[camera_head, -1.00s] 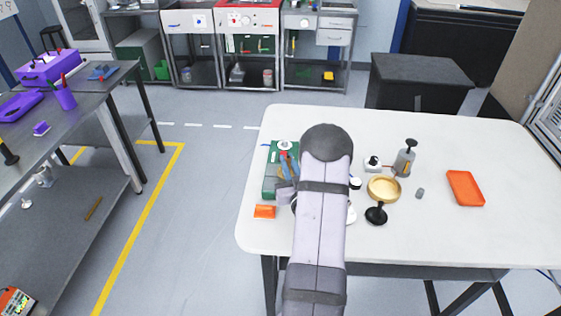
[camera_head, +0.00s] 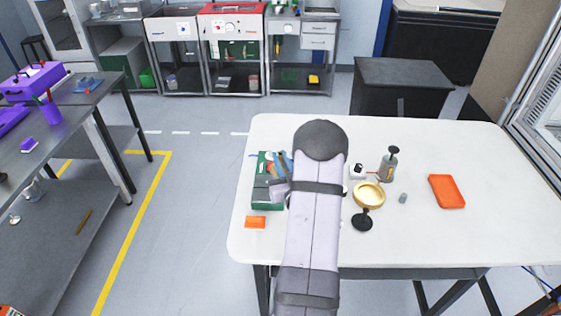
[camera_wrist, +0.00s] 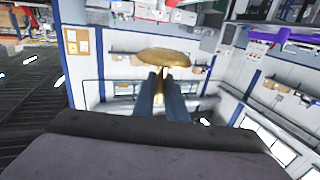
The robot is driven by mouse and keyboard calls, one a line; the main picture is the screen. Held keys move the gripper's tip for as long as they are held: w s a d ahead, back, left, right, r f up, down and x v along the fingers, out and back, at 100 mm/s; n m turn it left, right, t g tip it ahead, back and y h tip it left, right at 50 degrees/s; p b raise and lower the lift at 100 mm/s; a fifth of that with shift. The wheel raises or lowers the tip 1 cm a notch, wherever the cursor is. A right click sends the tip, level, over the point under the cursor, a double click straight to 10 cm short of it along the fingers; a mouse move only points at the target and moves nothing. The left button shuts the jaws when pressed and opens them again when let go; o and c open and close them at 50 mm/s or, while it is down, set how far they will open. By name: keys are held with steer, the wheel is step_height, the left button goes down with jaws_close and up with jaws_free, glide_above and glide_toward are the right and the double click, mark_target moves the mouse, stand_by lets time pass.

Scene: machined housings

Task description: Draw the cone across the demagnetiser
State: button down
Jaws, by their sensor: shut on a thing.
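My gripper (camera_wrist: 162,95) is shut on a brass piece (camera_wrist: 165,57) in the wrist view. The piece has a wide round head and a narrow stem between the blue fingers; I take it to be the cone. In the head view, the blue fingers of my gripper (camera_head: 285,163) show left of my forearm, over or beside a green box (camera_head: 262,201). The green box, at the table's left side, may be the demagnetiser. My forearm and wrist partly hide it.
On the white table (camera_head: 470,235), right of my arm, are a brass dish (camera_head: 369,203), a black knobbed stand (camera_head: 362,219), a pump bottle (camera_head: 387,168), a small grey cylinder (camera_head: 403,198) and an orange tray (camera_head: 447,191). An orange block (camera_head: 255,222) lies front left.

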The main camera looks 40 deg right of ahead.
steer(key=shift+r+p, duration=0.5)
steer(key=shift+r, duration=0.55)
steer(key=shift+r, duration=0.1)
